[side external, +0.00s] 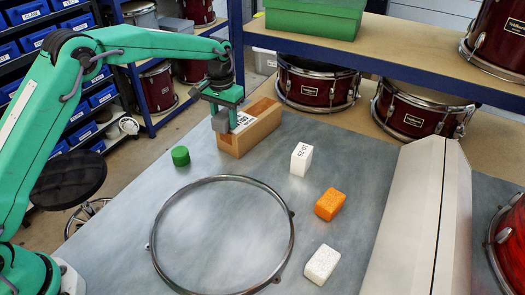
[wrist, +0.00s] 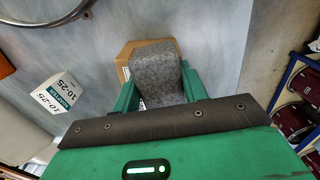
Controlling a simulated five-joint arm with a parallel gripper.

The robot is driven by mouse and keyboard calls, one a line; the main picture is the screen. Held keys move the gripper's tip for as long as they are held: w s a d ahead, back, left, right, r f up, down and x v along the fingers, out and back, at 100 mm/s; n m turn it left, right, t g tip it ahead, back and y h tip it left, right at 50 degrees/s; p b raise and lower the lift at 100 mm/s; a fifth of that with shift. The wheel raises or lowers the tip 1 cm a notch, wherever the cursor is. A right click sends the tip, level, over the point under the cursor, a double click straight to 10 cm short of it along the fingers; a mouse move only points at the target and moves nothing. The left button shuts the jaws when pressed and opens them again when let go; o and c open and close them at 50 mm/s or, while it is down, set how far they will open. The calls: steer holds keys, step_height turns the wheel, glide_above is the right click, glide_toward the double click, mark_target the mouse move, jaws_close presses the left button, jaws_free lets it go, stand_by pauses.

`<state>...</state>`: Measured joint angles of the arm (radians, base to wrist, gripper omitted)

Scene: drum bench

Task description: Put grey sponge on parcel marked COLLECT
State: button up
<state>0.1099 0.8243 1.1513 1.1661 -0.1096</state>
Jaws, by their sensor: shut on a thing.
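My gripper (side external: 222,118) is shut on the grey sponge (wrist: 155,72), which sits between the green jaws in the wrist view. In the side view the sponge is mostly hidden by the jaws. A brown parcel (side external: 257,128) stands on the bench under and beside my gripper, with a white label whose word I cannot read fully. In the wrist view the parcel (wrist: 125,56) shows as a brown edge behind the sponge. The sponge overlaps the parcel's left end in the side view; I cannot tell whether they touch.
A white box (side external: 301,159) marked 10-25, an orange block (side external: 330,204) and a white block (side external: 322,264) stand to the right. A green cylinder (side external: 180,156) is at the left. A metal hoop (side external: 290,240) lies in front on the grey bench. Shelving with drums stands behind.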

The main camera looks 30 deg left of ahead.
mark_target(224, 114)
steer(key=shift+f, duration=0.1)
steer(key=o, duration=1)
steer(key=shift+c, duration=0.2)
step_height(224, 114, up, 12)
steer(key=shift+r, duration=0.2)
stand_by(0.5)
